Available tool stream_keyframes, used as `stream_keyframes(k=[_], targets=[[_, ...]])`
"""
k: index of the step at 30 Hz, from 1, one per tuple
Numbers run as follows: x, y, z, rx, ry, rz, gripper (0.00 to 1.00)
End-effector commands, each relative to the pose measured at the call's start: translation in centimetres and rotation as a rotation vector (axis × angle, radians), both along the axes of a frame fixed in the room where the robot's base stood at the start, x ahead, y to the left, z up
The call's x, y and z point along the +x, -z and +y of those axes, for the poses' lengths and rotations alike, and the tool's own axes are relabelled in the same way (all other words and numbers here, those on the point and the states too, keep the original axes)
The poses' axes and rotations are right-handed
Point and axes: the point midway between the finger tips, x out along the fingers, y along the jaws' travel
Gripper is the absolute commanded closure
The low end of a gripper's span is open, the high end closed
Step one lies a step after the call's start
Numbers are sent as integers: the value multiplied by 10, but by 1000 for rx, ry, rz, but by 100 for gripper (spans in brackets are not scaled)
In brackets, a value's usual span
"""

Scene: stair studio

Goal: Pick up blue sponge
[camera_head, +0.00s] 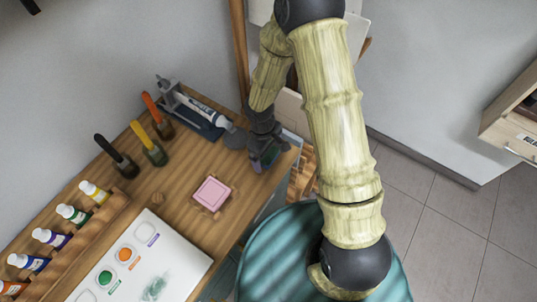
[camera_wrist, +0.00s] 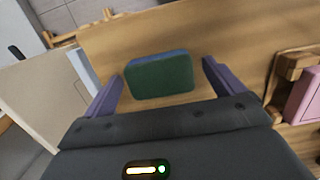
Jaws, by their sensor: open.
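The sponge (camera_wrist: 160,76) lies on the wooden table top in the wrist view. Its broad face looks dark green, with a blue band along its far edge. My gripper (camera_wrist: 161,84) is open, with one purple finger on each side of the sponge and a visible gap to it on both sides. Whether the fingertips are level with the sponge or above it is hard to tell. In the head view my gripper (camera_head: 264,160) is over the table's far right end and mostly hides the sponge.
A pink block (camera_head: 212,193) on a small wooden holder stands close by. Brushes in dark pots (camera_head: 117,158), a grey-blue holder with a white tube (camera_head: 195,113), several paint bottles (camera_head: 72,214) and a white paint sheet (camera_head: 145,265) occupy the rest of the table (camera_head: 185,178).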

Motion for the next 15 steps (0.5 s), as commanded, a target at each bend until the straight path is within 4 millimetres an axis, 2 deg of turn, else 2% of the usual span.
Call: stream_keyframes(k=[15], targets=[[0,0,0,1,0,-1,6]])
